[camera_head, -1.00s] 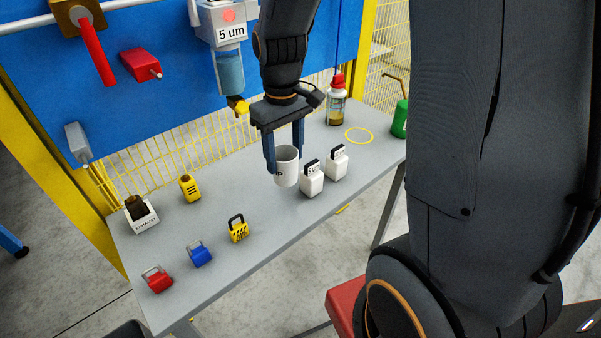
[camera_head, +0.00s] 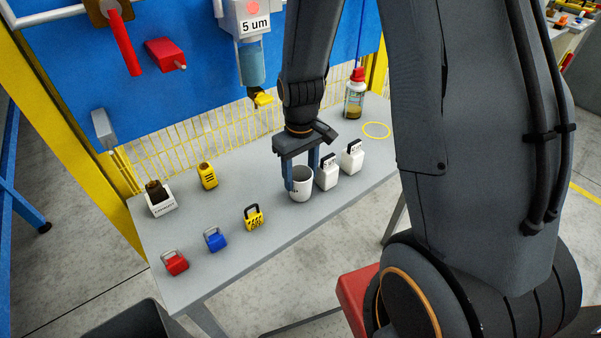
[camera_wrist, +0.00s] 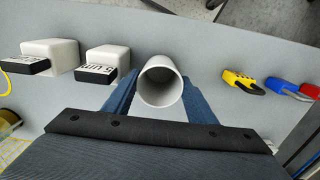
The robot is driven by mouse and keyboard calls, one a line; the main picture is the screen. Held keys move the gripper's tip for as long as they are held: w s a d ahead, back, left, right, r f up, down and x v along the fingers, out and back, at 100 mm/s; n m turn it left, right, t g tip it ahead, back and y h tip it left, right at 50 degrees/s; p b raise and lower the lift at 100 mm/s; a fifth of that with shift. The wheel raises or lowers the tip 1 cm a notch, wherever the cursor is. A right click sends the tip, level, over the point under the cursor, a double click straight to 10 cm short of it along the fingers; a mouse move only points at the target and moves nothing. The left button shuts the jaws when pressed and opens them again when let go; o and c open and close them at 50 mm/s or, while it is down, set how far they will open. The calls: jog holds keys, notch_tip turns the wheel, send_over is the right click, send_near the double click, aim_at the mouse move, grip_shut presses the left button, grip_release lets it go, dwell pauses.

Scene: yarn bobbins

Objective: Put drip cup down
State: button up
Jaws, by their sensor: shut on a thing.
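The drip cup (camera_head: 302,190) is a white open-topped cup, upright at the table's front middle. My gripper (camera_head: 302,174) is shut on it, with one blue finger on each side. In the wrist view the drip cup (camera_wrist: 160,84) sits between the two blue fingers (camera_wrist: 160,95), and its inside looks empty. The cup appears at or very near the surface of the grey table (camera_head: 235,222); I cannot tell whether its base touches.
Two white blocks with black tops (camera_head: 327,172) stand close to the cup's right. A yellow ring (camera_head: 376,130) marks bare table at the back right.

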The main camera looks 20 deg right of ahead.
jog(key=shift+f, duration=0.1)
jog(key=o, duration=0.6)
jog(key=shift+f, duration=0.1)
jog(key=shift+o, duration=0.9)
